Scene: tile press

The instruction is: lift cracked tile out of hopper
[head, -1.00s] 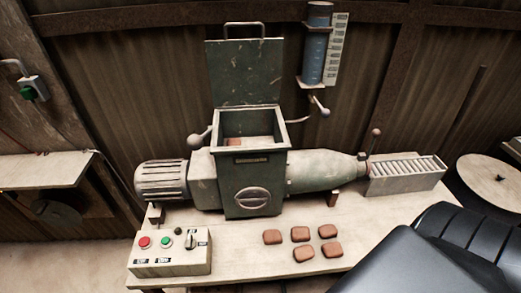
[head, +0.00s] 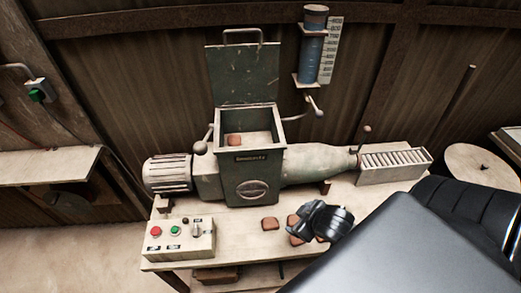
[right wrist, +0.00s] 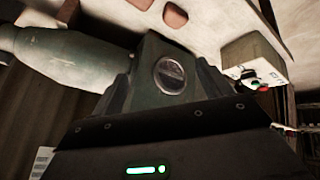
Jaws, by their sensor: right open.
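The hopper (head: 250,167) is a green metal box on top of the press, with its lid (head: 243,75) standing open behind it. A reddish-brown tile (head: 235,140) lies inside, toward the left; I cannot make out a crack at this size. My right gripper (head: 318,220) is open and hangs over the tiles at the front of the bench, right of the hopper and in front of it. In the right wrist view the hopper's front with its round knob (right wrist: 168,73) shows beyond the gripper. My left gripper is out of view.
Loose tiles (head: 269,225) lie on the bench (head: 175,262), partly hidden by my right gripper. The control box (head: 180,240) stands front left. A lever (head: 209,138) stands by the hopper's left side. A slatted tray (head: 395,163) is at the right, and a blue cylinder (head: 312,50) hangs behind.

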